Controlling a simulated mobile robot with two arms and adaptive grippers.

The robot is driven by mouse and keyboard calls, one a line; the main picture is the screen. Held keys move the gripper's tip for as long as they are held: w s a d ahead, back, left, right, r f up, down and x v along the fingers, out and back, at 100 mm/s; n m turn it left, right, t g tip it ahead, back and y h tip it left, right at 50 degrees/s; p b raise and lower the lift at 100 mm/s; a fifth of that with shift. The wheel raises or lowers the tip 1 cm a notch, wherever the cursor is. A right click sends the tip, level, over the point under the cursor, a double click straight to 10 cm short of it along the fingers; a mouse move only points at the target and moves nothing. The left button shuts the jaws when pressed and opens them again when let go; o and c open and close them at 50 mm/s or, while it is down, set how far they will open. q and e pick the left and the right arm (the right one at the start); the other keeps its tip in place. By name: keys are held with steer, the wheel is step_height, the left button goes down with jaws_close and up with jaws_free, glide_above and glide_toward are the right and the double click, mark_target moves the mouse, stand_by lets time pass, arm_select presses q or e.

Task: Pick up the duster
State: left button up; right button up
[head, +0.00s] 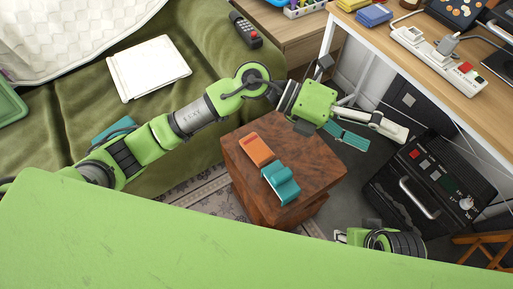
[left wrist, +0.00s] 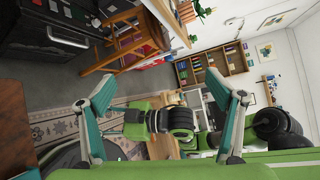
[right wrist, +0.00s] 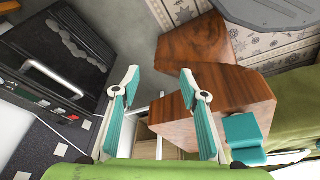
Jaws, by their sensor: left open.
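Two small objects lie on top of a brown wooden block-like stand in the head view: a teal piece with a raised, curved part (head: 281,183) and a flat orange piece (head: 257,149). I cannot tell for sure which is the duster. The teal piece also shows in the right wrist view (right wrist: 243,132), at the stand's edge. My left gripper (head: 380,138) is open and empty, beyond the stand to its upper right. In the left wrist view its fingers (left wrist: 160,82) are wide apart, with neither piece between them. My right gripper (right wrist: 160,77) is open and empty beside the stand.
The wooden stand (head: 240,164) is next to a green sofa (head: 205,50). A black case (head: 430,185) stands on the floor to the right. A desk with a white power strip (head: 437,60) is at upper right. A wooden chair (left wrist: 140,45) shows in the left wrist view.

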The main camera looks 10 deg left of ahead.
arm_select(q)
steer(key=w+a+f+m+y, duration=0.1)
steer(key=a+f+m+y, duration=0.1)
steer(key=a+f+y, duration=0.55)
steer(key=t+y+b, duration=0.2)
steer(key=y, duration=0.6)
glide_above(257, 146)
step_height(257, 146, down, 10)
steer(key=shift+w+d+f, duration=0.1)
steer(key=shift+w+f, duration=0.05)
steer(key=shift+f, duration=0.05)
step_height(257, 146, down, 3)
steer(key=shift+f+b, duration=0.15)
steer(key=shift+b, duration=0.25)
steer(key=f+b, duration=0.1)
steer(key=f, duration=0.4)
steer(key=shift+s, duration=0.2)
steer(key=shift+f, duration=0.35)
steer(key=c, duration=0.8)
arm_select(e)
steer(key=w+a+r+t, duration=0.2)
steer(key=w+r+t, duration=0.1)
steer(key=w, duration=0.3)
steer(key=w+a+r+t+y, duration=0.1)
steer(key=w+r+t, duration=0.2)
steer(key=w, duration=0.3)
steer(key=shift+a+r+y, duration=0.2)
steer(key=shift+a+y, duration=0.1)
steer(key=shift+a, duration=0.1)
